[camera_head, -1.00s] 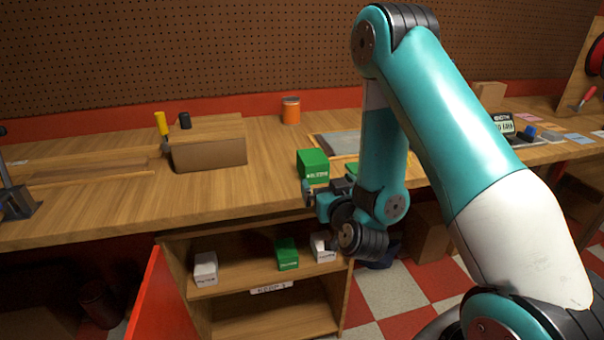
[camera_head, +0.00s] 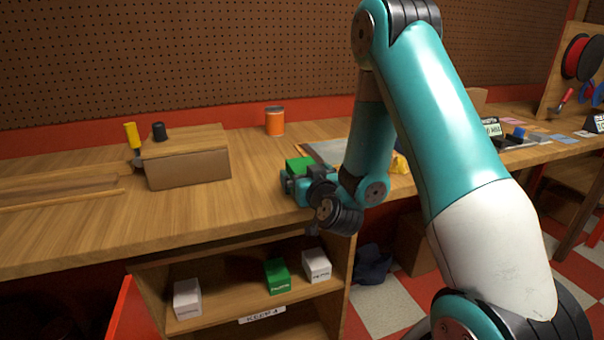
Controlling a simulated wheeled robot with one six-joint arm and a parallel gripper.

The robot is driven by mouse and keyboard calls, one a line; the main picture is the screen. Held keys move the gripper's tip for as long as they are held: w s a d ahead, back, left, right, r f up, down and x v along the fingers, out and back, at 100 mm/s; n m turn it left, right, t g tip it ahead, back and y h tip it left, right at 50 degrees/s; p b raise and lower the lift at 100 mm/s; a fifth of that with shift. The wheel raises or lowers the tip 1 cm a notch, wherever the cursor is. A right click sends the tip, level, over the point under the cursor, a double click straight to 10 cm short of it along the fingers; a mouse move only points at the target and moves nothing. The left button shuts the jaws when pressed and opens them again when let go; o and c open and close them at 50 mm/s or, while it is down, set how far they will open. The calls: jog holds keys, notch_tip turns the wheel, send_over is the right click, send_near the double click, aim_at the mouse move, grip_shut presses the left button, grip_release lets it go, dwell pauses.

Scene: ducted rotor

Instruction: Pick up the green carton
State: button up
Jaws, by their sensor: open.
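A green carton (camera_head: 297,164) stands on the bench top, partly hidden behind my gripper. My gripper (camera_head: 285,184) is open at the bench's front edge, right in front of this carton. I cannot tell whether its fingers are around the carton or only before it. A second green carton (camera_head: 278,277) with white lettering stands upright on the shelf below, well under the gripper and apart from it.
White cartons stand left (camera_head: 187,299) and right (camera_head: 316,265) of the shelf's green one. A shelf label (camera_head: 262,315) is below them. A brown box (camera_head: 186,165) and an orange can (camera_head: 275,121) stand on the bench.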

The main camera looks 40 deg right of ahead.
jog(key=shift+a, duration=0.2)
jog(key=c, duration=1.1)
jog(key=shift+d+r, duration=0.15)
jog(key=shift+r, duration=0.15)
